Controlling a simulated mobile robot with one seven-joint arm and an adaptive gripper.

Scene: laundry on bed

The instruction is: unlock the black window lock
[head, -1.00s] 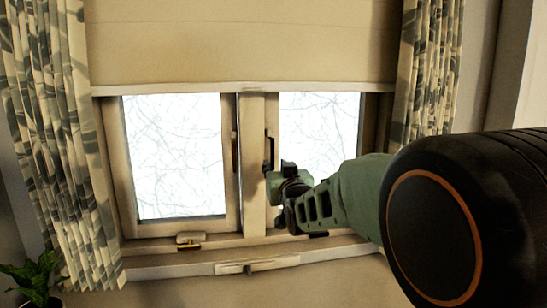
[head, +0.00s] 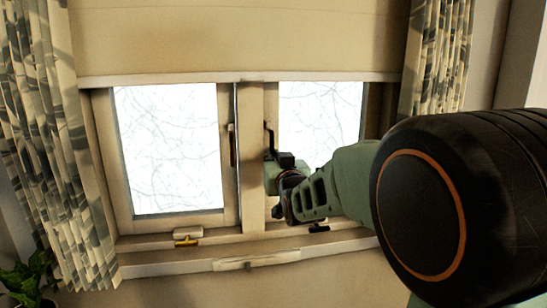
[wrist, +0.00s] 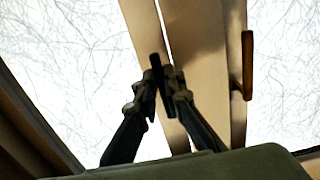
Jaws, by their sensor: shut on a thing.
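A thin black handle-like lock (head: 269,134) sits on the right window's frame, beside the central post. Its upper end shows just above my gripper (head: 275,163); the rest is hidden behind the gripper in the head view. In the wrist view the black lock (wrist: 157,63) stands between the fingertips of my gripper (wrist: 161,84), which are closed on it. A second black lock (head: 319,228) lies low on the right window's bottom frame, just below my arm and apart from the gripper.
A brass-coloured handle (head: 232,146) is on the left window and also shows in the wrist view (wrist: 247,65). A gold-and-white latch (head: 187,238) sits at the left window's bottom. A blind (head: 235,40) hangs above, with curtains (head: 440,60) at both sides. A plant (head: 25,280) is at lower left.

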